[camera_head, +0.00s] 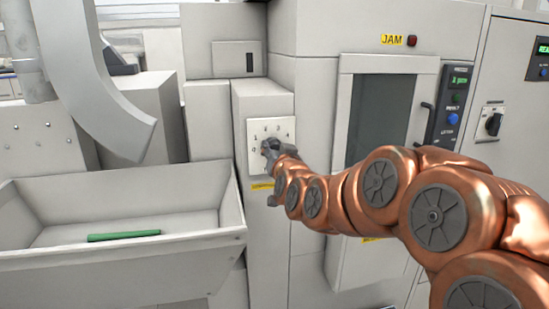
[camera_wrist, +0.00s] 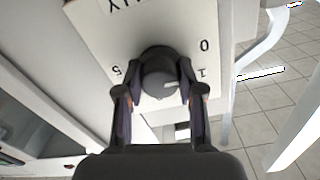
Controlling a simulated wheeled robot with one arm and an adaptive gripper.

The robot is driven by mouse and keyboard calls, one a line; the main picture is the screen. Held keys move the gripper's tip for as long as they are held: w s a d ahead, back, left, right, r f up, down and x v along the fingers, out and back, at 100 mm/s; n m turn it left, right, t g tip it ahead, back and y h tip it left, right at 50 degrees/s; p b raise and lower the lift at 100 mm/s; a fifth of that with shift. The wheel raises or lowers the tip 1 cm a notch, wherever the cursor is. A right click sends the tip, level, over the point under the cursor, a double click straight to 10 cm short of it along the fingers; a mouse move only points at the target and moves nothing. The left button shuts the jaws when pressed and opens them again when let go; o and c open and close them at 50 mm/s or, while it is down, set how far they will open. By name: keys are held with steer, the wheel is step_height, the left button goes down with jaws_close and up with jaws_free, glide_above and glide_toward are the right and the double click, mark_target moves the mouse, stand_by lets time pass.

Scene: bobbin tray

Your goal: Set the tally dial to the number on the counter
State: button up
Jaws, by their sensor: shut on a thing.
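The tally dial is a round dark grey knob (camera_wrist: 157,80) on a white numbered plate (camera_wrist: 110,30), seen upside down in the wrist view. The digits 0, 1 and 5 show around it there; others are hidden. A short white mark on the knob points right, roughly toward the 1. My gripper (camera_wrist: 158,92) is shut on the knob, one finger on each side. In the head view the plate (camera_head: 285,131) is on the grey cabinet front, and my gripper (camera_head: 270,149) covers the knob. A small dark window (camera_head: 250,62) sits above; I cannot read a number in it.
A grey bin (camera_head: 120,262) with a green rod (camera_head: 124,236) stands at left, under a curved chute (camera_head: 95,80). At right are a windowed door (camera_head: 380,120), a control panel (camera_head: 455,105) with a small green display, and a black rotary switch (camera_head: 494,124).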

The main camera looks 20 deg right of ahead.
steer(key=m+b, duration=0.2)
steer(key=shift+f+m, duration=0.15)
steer(key=shift+m, duration=0.25)
steer(key=m+b, duration=0.1)
steer(key=m, duration=0.2)
steer(key=shift+m+b, duration=0.3)
steer(key=m+b, duration=0.1)
steer(key=m, duration=0.5)
steer(key=shift+m, duration=0.4)
steer(key=o, duration=1.1)
steer(key=shift+o, duration=0.2)
steer(key=s+a, duration=0.2)
steer(key=s, duration=0.9)
steer(key=shift+s+a, duration=0.15)
steer(key=shift+s, duration=0.25)
